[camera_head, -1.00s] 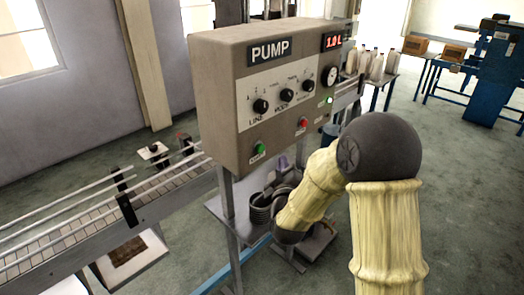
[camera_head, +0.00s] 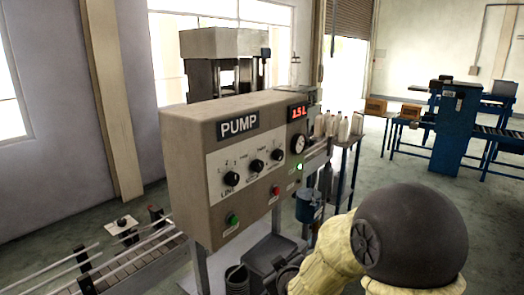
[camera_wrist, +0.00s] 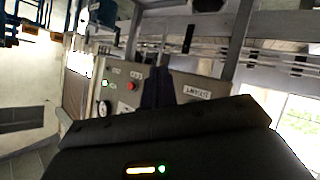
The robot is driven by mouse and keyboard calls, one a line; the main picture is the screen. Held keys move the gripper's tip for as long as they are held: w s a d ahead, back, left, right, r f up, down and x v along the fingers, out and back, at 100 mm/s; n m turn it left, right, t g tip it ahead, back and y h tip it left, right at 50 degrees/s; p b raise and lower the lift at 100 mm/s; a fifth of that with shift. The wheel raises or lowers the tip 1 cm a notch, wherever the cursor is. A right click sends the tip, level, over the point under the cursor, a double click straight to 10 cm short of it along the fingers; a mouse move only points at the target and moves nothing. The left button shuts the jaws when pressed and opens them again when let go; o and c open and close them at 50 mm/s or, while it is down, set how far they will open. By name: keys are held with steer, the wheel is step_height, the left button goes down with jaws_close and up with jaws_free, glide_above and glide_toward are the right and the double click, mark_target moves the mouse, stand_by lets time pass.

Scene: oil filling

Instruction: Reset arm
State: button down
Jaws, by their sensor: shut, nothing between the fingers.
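My gripper (camera_wrist: 158,86) shows in the wrist view as dark fingers held together, with nothing between them. It is in front of the pump panel, which also shows in that view (camera_wrist: 218,82); the gap between them cannot be judged. In the head view my arm reaches in from the lower right, and the gripper itself is not clearly visible. The grey pump box (camera_head: 185,150) stands at the centre with knobs, a green and a red button, and a gauge (camera_head: 298,144). Its red display (camera_head: 299,113) appears to read 1.5 L.
A conveyor with rails (camera_head: 135,262) runs at the lower left. Several pale bottles (camera_head: 343,128) stand on a table behind the pump's right side. A blue machine (camera_head: 459,130) and cardboard boxes (camera_head: 411,111) are at the back right. Open floor lies between them.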

steer(key=s+d+f+m+g+h, duration=0.1)
steer(key=s+d+f+m+g, duration=0.1)
steer(key=s, duration=0.8)
steer(key=s+d+f+m+g+h, duration=0.1)
steer(key=s+d+f+m+g, duration=0.1)
steer(key=s+d+m+g, duration=0.3)
steer(key=s+d+g, duration=0.2)
steer(key=s+d, duration=0.1)
steer(key=s, duration=0.1)
steer(key=shift+s+d+m, duration=0.3)
steer(key=shift+s+d, duration=0.1)
